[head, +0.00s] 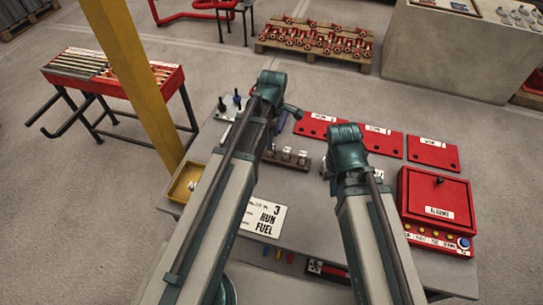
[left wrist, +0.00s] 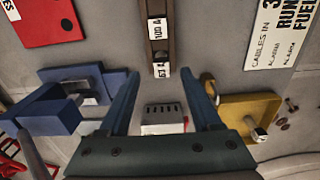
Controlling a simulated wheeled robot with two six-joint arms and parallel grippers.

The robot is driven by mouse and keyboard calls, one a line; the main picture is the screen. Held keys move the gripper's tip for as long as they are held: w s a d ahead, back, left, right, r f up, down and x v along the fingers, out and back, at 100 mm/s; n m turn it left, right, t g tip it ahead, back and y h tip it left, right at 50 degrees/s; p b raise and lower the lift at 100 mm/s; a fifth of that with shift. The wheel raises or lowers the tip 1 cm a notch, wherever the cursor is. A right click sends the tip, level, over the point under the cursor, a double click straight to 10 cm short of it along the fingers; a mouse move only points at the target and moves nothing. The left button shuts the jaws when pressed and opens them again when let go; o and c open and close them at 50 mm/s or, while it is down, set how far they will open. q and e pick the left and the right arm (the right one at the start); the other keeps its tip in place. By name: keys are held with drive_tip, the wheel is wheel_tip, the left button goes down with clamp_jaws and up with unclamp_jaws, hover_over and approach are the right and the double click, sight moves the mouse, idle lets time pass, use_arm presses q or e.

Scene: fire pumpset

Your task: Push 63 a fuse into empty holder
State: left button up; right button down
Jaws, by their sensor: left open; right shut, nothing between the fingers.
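My left gripper (left wrist: 163,78) is open in the left wrist view, with a finger on each side and nothing held. Past its fingertips runs a brown strip (left wrist: 159,45) with small white amp labels, one reading 100 A. I cannot tell which is the 63 A fuse or which holder is empty. My right gripper (head: 326,168) is shut and empty, mostly hidden by its own wrist to the right of that block.
A yellow tray (head: 187,182) stands at the table's left edge; it holds a metal piece (left wrist: 258,135). A blue vise-like fixture (left wrist: 70,102) lies left of my left gripper. A slotted block (left wrist: 162,113) shows between the fingers. Red plates (head: 317,124) and a red alarm box (head: 437,197) stand right.

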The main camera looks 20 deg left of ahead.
drive_tip(key=shift+f, duration=0.1)
use_arm(q)
wheel_tip(320, 180, down, 5)
drive_tip(key=b, duration=0.5)
drive_tip(key=shift+s+a+f, duration=0.1)
drive_tip(key=shift+a+f, duration=0.05)
drive_tip(key=shift+f, duration=0.05)
use_arm(e)
wheel_tip(320, 180, down, 5)
drive_tip(key=shift+f, duration=0.1)
use_arm(q)
drive_tip(key=shift+r, duration=0.1)
clamp_jaws()
